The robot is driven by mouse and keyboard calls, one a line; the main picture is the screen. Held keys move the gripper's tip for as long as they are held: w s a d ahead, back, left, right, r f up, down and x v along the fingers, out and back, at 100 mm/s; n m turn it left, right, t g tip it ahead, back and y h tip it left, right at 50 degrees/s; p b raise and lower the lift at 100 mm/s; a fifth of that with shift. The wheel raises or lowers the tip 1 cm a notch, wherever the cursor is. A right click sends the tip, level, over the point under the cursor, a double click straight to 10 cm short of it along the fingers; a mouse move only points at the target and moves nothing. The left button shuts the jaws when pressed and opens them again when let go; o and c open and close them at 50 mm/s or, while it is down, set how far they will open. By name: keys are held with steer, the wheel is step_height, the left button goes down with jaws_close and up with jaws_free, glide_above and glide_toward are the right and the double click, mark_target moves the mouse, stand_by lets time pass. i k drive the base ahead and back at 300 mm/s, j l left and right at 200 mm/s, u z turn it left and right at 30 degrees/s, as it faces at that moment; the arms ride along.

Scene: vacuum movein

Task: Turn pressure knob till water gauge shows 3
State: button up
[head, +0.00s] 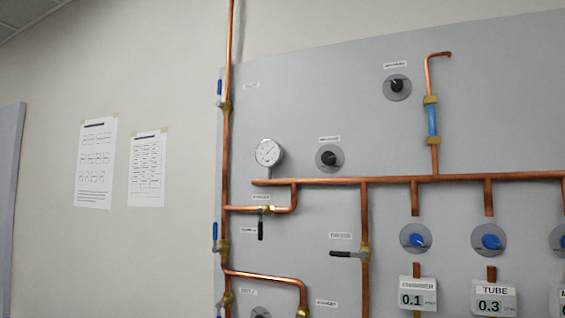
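A round white dial gauge (268,153) stands on the horizontal copper pipe on the grey panel. Its needle and numbers are too small to read. A black knob (329,158) on a grey disc sits just right of the gauge. A second black knob (397,86) sits higher and further right. Both have small labels above them that I cannot read, so I cannot tell which is the pressure knob. My gripper is not in view.
The grey panel (320,100) carries copper pipes with black-handled (261,230) and blue-handled valves (215,233). Several blue knobs (415,238) line the lower right. Displays below read CHAMBER 0.1 (411,299) and TUBE 0.3 (489,306). Paper sheets (96,163) hang left.

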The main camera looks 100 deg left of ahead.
mark_target(327, 158)
steer(key=u, duration=2.95)
